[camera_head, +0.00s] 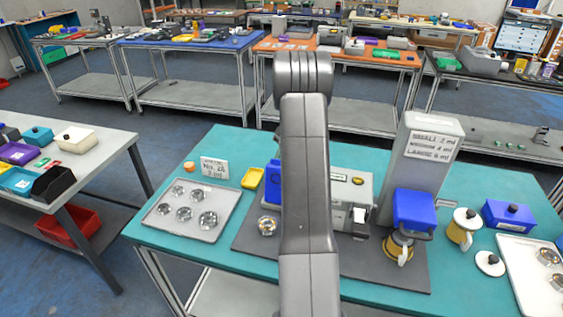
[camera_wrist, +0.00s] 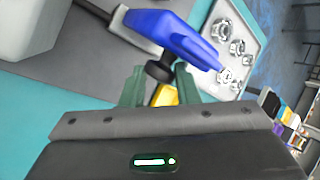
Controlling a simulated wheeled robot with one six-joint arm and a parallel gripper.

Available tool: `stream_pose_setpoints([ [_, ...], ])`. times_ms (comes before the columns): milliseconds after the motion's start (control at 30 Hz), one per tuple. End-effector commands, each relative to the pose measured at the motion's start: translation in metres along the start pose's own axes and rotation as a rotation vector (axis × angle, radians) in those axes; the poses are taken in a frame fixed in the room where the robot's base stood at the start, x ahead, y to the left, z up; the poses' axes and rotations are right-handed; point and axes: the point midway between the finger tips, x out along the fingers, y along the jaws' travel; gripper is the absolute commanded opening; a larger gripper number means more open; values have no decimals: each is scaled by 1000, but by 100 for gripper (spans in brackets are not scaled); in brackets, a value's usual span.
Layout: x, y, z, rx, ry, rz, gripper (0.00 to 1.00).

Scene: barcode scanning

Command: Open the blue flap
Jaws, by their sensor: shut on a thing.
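A blue flap (camera_wrist: 178,30) with a dark knob (camera_wrist: 157,71) shows in the wrist view, tilted. My gripper (camera_wrist: 159,82) has its green fingers on either side of the knob, shut on it. In the head view a blue part (camera_head: 272,183) shows at the left end of the grey machine (camera_head: 357,190), partly behind my arm. My arm hides the gripper and most of this area there.
A metal tray (camera_head: 167,228) of round shiny parts and a small yellow tray (camera_head: 252,178) stand left on the teal table (camera_head: 210,262). A tall grey unit (camera_head: 425,150) with a blue box (camera_head: 413,209), pots and another tray (camera_head: 515,255) stand right.

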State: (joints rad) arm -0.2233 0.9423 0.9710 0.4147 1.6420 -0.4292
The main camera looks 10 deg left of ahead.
Motion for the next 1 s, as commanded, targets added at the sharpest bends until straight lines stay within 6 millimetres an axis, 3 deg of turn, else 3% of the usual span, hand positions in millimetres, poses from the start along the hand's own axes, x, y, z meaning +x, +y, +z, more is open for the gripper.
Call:
stream_pose_setpoints([
  [233, 6, 5, 4, 10, -18, -2, 0],
  [267, 6, 5, 4, 10, -18, -2, 34],
  [367, 5, 4, 4, 9, -17, -3, 52],
  [833, 2, 0, 2, 3, -12, -5, 52],
  [1000, -17, 2, 1, 1, -5, -2, 52],
])
